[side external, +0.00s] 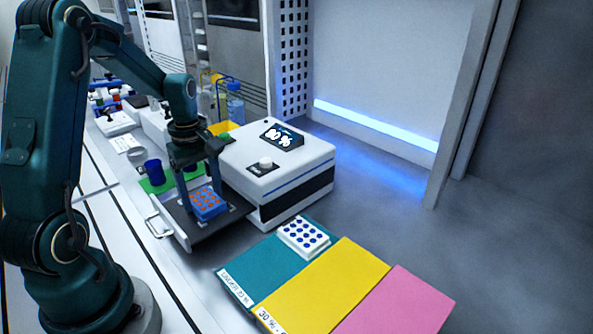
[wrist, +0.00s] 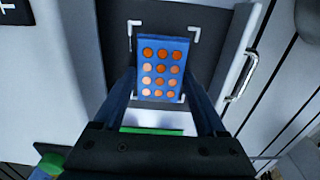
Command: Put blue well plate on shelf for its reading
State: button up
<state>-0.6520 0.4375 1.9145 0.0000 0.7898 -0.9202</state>
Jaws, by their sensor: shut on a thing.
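The blue well plate (side external: 208,204) with orange wells is at the dark pulled-out tray (side external: 182,222) of the white reader. In the wrist view the plate (wrist: 160,67) lies between white corner marks on the dark tray (wrist: 115,40). My gripper (side external: 205,197) points down and is shut on the blue plate, with a finger at each side in the wrist view (wrist: 160,85). I cannot tell whether the plate touches the tray. The reader (side external: 290,180) has a display that seems to read 30 % or 80 %. Flat teal (side external: 245,270), yellow (side external: 325,285) and pink (side external: 400,305) areas lie in front.
A white well plate with dark blue wells (side external: 303,237) sits on the teal area. The yellow and pink areas are bare. A tray handle (side external: 155,222), a blue cup (side external: 154,171) and a green mat (side external: 158,185) are near my gripper. A wall post (side external: 470,110) stands at right.

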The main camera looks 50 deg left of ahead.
jog(key=shift+r, duration=0.5)
jog(key=r, duration=0.3)
jog(key=shift+s+a+r, duration=0.3)
jog(key=shift+r, duration=0.05)
jog(key=s+a+r+n, duration=0.3)
jog(key=s+a+r, duration=0.35)
jog(key=s, duration=0.25)
jog(key=w+d+r+n, duration=0.1)
jog(key=w+d+r, duration=0.1)
jog(key=w+d, duration=0.5)
jog(key=w+d+r+n, duration=0.2)
jog(key=w+d, duration=0.5)
jog(key=w, duration=0.1)
jog(key=m, duration=0.6)
send_over(381, 323)
jog(key=s, duration=0.2)
notch_tip(381, 323, down, 9)
jog(key=shift+w+d+r, duration=0.1)
jog(key=shift+d, duration=0.2)
jog(key=shift+f, duration=2.1)
